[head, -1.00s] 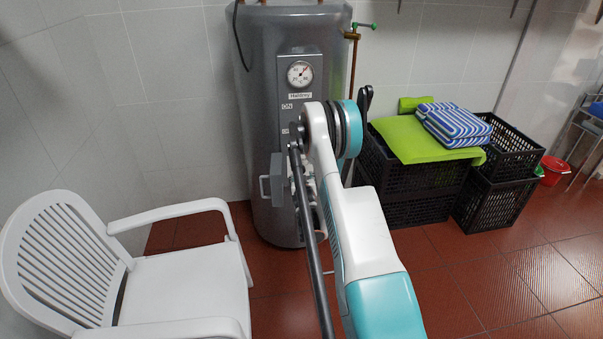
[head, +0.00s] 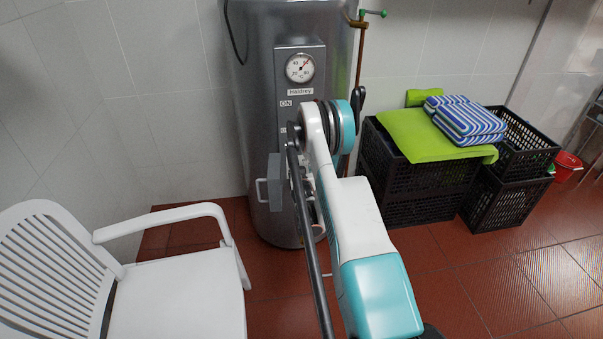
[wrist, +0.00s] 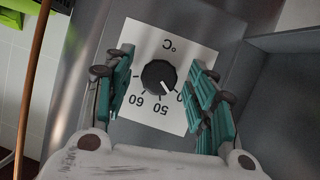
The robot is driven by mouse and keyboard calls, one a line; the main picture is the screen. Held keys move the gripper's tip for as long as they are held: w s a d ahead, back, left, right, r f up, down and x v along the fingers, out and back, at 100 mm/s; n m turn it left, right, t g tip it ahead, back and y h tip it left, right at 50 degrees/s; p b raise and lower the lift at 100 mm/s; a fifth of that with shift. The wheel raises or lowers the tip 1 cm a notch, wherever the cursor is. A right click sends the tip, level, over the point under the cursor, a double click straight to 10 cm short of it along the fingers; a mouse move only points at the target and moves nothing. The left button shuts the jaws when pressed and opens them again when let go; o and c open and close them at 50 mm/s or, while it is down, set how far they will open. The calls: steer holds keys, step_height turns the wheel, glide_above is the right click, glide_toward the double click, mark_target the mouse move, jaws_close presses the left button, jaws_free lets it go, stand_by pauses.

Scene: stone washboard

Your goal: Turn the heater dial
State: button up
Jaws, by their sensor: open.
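The heater dial (wrist: 159,76) is a round black knob with a white pointer mark, on a white plate (wrist: 176,42) with a °C sign and temperature numbers. In the wrist view it sits between the teal fingers of my gripper (wrist: 163,88), which are open with one on each side and apart from the knob. The grey cylindrical heater (head: 250,90) stands against the wall in the head view, with a round gauge (head: 299,68) on its front panel. My arm hides the dial and my gripper in the head view.
An open grey panel door (head: 274,182) sticks out from the heater, and a grey panel also shows at the right in the wrist view. A white plastic chair (head: 180,290) stands at the left. Black crates (head: 420,190) with a green cloth (head: 410,135) stand at the right.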

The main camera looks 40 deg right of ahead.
steer(key=c, duration=1)
steer(key=shift+s+d+f+m+t+y, duration=0.1)
steer(key=shift+m+t+y, duration=0.75)
steer(key=shift+m, duration=0.8)
steer(key=shift+s+d+r+m+t+y, duration=0.15)
steer(key=shift+m+t+y, duration=0.65)
steer(key=shift+m, duration=0.9)
steer(key=shift+d+f+m+t+y, duration=0.15)
steer(key=shift+m+t+y, duration=0.4)
steer(key=shift+m+y, duration=0.8)
steer(key=shift+m+h, duration=0.3)
steer(key=shift+m, duration=0.1)
